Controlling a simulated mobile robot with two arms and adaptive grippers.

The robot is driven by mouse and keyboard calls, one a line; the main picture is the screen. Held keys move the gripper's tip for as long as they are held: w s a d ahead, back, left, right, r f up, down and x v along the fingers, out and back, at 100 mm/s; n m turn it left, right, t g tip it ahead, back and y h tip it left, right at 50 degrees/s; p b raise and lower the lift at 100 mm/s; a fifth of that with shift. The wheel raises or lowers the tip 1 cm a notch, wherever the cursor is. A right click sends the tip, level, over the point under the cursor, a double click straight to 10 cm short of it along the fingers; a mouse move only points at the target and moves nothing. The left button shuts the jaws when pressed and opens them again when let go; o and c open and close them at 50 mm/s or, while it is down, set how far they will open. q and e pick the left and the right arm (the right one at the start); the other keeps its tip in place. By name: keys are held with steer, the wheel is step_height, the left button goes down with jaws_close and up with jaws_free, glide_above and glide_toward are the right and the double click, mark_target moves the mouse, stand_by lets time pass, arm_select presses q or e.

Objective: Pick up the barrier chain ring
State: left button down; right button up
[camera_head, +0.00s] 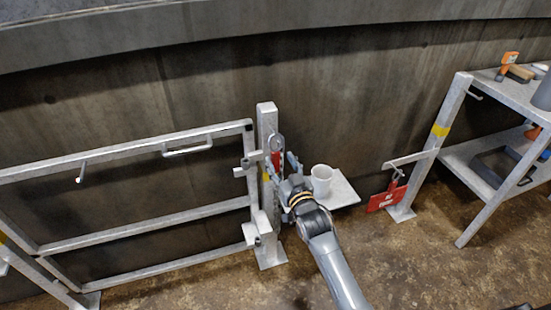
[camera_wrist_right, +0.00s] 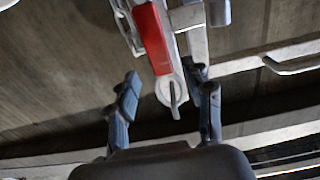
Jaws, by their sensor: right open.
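The barrier chain ring (camera_head: 277,142) is a round grey piece at the top of a red tag or latch (camera_head: 276,160) on the gate post (camera_head: 267,120). In the right wrist view the ring (camera_wrist_right: 163,90) shows as a pale disc with a dark slot or pin, at the end of the red piece (camera_wrist_right: 152,38). My right gripper (camera_head: 281,166) is in front of the post. In the wrist view its two fingers stand open on either side of the ring (camera_wrist_right: 170,88), with no clear contact. Depth between fingers and ring is hard to tell. My left gripper is not in view.
A grey metal gate (camera_head: 130,240) with a handle stands left of the post. A white cup (camera_head: 321,180) sits on a small shelf (camera_head: 346,192) close to my right gripper. A chain (camera_wrist_right: 122,22) hangs near the ring.

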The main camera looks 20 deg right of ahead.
mark_target(277, 157)
steer(key=w, duration=0.4)
steer(key=shift+w+a+f+b, duration=0.15)
steer(key=shift+a+f+b, duration=0.1)
steer(key=shift+b, duration=0.1)
jaws_close()
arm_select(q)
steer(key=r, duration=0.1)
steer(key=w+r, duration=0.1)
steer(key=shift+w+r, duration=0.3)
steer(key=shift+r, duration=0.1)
arm_select(e)
steer(key=shift+r, duration=0.15)
